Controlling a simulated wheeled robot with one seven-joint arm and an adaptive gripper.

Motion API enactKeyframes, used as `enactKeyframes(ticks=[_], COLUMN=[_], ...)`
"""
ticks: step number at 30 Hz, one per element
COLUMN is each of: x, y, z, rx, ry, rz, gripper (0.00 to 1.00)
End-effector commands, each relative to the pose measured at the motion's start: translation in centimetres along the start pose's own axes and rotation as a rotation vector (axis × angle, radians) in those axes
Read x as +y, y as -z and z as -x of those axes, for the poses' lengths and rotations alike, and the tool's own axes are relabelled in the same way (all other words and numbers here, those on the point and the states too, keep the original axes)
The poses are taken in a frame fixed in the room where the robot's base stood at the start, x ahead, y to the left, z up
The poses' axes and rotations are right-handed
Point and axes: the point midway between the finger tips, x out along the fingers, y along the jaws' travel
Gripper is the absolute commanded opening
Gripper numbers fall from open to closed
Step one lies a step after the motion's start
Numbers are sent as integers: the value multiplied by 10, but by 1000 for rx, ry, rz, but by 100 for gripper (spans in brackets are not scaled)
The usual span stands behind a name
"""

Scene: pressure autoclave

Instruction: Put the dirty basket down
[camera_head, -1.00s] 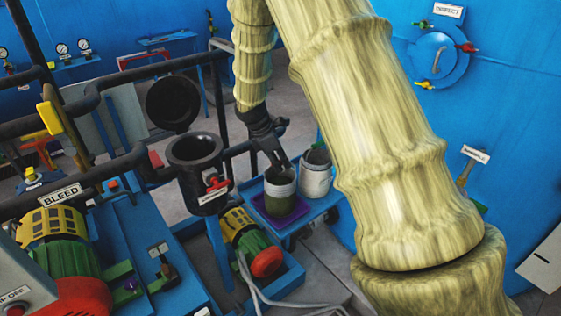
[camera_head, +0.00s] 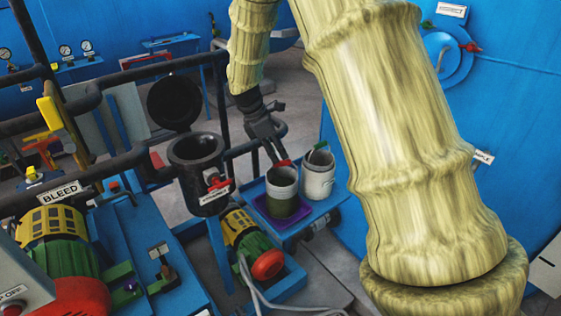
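The dirty basket (camera_head: 283,196), a pale cylinder with a dark green lower part and a red handle tab (camera_head: 283,163) at its rim, stands upright on a purple mat (camera_head: 262,207) on a small blue cart. My gripper (camera_head: 275,157) is just above its rim, beside the red tab. The fingers look parted with nothing lifted between them. The fingertips are small here, and I cannot tell whether they still touch the tab.
The open black autoclave vessel (camera_head: 195,172) stands left of the cart (camera_head: 325,207), its round lid (camera_head: 173,102) raised behind it. Black rails run around it. A large blue tank (camera_head: 500,110) is at the right. My arm covers much of the right side.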

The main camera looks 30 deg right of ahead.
Motion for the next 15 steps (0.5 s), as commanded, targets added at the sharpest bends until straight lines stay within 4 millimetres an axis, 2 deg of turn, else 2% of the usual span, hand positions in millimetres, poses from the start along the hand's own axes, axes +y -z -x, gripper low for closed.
enactKeyframes(ticks=[9, 15], x=[1, 0], y=[0, 0], z=[49, 63], rx=[1, 0], ry=[-2, 0], rz=[-1, 0], gripper=[35, 35])
